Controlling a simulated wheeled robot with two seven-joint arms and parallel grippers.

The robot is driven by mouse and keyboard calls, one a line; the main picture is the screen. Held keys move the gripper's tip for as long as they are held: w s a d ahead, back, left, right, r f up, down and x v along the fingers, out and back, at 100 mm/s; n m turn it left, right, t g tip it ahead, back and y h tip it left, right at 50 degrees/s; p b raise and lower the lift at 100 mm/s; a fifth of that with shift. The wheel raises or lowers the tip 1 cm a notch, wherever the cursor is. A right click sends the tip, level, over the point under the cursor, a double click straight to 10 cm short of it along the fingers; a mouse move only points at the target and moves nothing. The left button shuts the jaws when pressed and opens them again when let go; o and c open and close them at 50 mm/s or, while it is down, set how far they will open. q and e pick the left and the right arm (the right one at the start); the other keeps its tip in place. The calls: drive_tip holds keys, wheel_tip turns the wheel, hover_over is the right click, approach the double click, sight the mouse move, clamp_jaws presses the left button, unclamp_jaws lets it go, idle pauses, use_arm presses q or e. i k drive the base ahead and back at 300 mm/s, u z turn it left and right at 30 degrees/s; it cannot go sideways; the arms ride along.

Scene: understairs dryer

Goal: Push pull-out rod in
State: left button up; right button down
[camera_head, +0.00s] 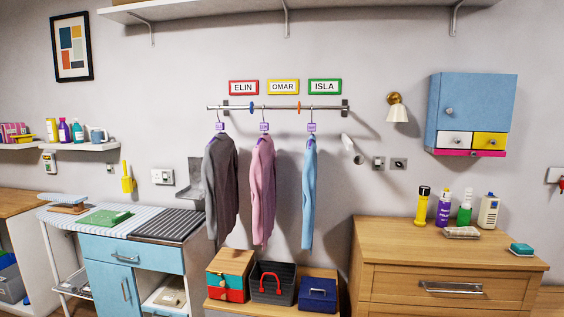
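A short pale rod-like cylinder (348,143) with a darker round end sticks out from the wall, right of the hanging clothes. It looks like the pull-out rod, but it is small and I cannot tell how far out it stands. Neither of my grippers shows in the head view.
A grey, a pink (263,190) and a blue garment hang from the rail. A wooden dresser (440,245) with bottles stands at right, a blue cabinet (475,105) and a wall lamp (397,108) above. Boxes sit on a low bench (262,306). An ironing board (90,222) is at left.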

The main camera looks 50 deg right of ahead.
sight(358, 160)
drive_tip(key=u, duration=0.25)
drive_tip(key=k, duration=0.5)
drive_tip(key=z, duration=0.9)
